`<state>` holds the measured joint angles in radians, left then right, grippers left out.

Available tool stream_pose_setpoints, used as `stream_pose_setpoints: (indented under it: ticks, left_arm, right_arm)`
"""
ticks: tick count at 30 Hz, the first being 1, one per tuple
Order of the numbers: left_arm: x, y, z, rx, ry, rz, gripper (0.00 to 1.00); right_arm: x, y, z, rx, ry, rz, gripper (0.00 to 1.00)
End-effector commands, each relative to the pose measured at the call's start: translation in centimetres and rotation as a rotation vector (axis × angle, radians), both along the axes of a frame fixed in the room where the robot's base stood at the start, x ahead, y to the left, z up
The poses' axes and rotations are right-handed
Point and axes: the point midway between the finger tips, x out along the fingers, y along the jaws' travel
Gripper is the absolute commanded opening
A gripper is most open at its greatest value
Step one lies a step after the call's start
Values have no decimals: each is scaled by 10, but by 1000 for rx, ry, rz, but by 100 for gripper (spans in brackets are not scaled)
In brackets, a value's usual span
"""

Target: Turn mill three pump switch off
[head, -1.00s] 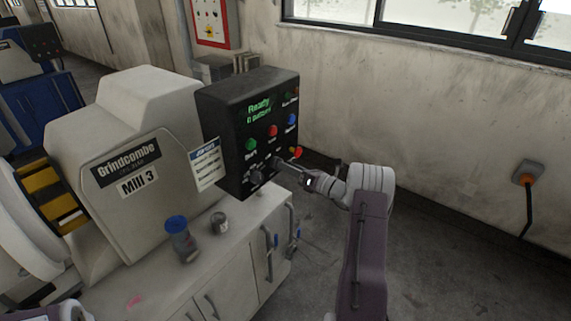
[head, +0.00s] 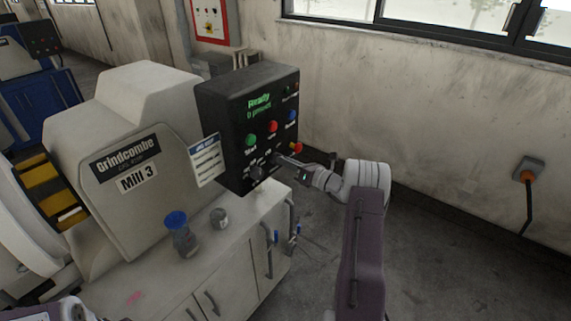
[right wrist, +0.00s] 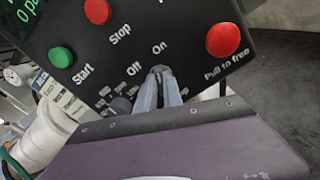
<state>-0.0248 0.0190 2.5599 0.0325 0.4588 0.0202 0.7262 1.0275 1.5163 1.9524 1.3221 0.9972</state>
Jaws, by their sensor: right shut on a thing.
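The black control box (head: 240,105) of Mill 3 (head: 135,185) stands at the right end of the white mill. Its front has a green Start button (right wrist: 61,57), a red Stop button (right wrist: 97,11) and a rotary switch (right wrist: 160,70) marked Off and On. My right gripper (head: 279,160) reaches the lower front of the box from the right. In the right wrist view its fingers (right wrist: 159,78) are shut on the switch knob between the Off and On labels. The fingers hide most of the knob, so its pointing direction cannot be told. My left gripper is out of view.
A red mushroom button (right wrist: 223,40) marked Pull to free sits right of the fingers. Another dark knob (head: 257,172) is lower left. Floor at right is clear.

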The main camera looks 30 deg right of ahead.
Motion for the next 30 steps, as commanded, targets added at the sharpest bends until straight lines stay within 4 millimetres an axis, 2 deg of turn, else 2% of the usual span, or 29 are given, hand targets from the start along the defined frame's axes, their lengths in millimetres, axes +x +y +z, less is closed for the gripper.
stream_pose_setpoints:
  ticks: [3,21,30]
  left_arm:
    - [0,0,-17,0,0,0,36]
    - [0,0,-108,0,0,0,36]
    - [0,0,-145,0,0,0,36]
  right_arm:
    - [0,0,-5,-72,-30,0,0]
    - [-1,3,-8,-583,-242,0,0]
    - [-2,4,-6,-780,-324,0,0]
